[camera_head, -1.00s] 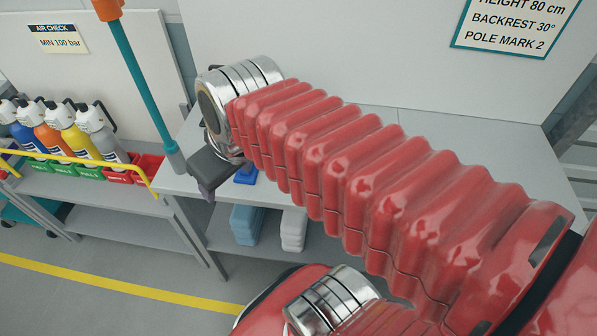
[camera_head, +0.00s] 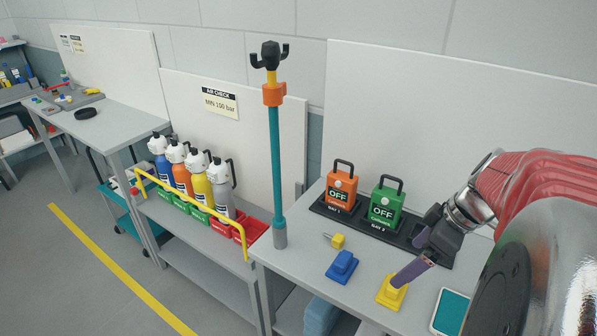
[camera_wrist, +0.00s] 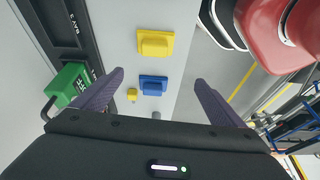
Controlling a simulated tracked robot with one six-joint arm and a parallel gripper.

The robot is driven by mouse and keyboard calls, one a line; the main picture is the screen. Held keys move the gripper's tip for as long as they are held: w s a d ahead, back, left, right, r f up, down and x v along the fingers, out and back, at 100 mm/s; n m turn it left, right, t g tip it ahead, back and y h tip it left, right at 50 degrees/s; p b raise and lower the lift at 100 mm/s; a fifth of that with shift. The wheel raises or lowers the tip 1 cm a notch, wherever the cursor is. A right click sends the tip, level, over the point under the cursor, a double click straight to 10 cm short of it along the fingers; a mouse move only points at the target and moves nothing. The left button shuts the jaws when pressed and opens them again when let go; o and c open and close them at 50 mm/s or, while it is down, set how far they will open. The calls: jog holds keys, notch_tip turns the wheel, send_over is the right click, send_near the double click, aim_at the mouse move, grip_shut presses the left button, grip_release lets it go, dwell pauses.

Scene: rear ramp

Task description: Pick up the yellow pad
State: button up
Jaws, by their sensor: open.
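The yellow pad (camera_head: 389,297), a flat square base with a raised block, lies on the grey bench top near its front edge. My gripper (camera_head: 398,283) reaches down from the right, a purple finger partly overlapping the pad in the head view; I cannot tell whether they touch. In the wrist view, the yellow pad (camera_wrist: 155,43) lies beyond the fingertips, with nothing between the spread fingers of my gripper (camera_wrist: 159,77) that looks held. A similar blue pad (camera_head: 342,267) sits to the left of the yellow one and also shows in the wrist view (camera_wrist: 153,85).
A small yellow block (camera_head: 338,241) lies behind the blue pad. Orange (camera_head: 341,188) and green (camera_head: 385,204) handled units stand in a dark tray at the back. A teal pole (camera_head: 277,170) rises at the bench's left end. A teal-faced tablet (camera_head: 453,312) lies right of the yellow pad.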

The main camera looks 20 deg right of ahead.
jog(key=d, duration=0.2)
jog(key=s+d, duration=0.1)
jog(key=shift+f+n, duration=0.4)
jog(key=shift+x, duration=4.3)
jog(key=shift+w+a, duration=0.1)
jog(key=shift+x, duration=2.55)
jog(key=shift+w+a, duration=0.1)
jog(key=shift+a, duration=0.05)
jog(key=shift+c, duration=0.2)
jog(key=c, duration=1.1)
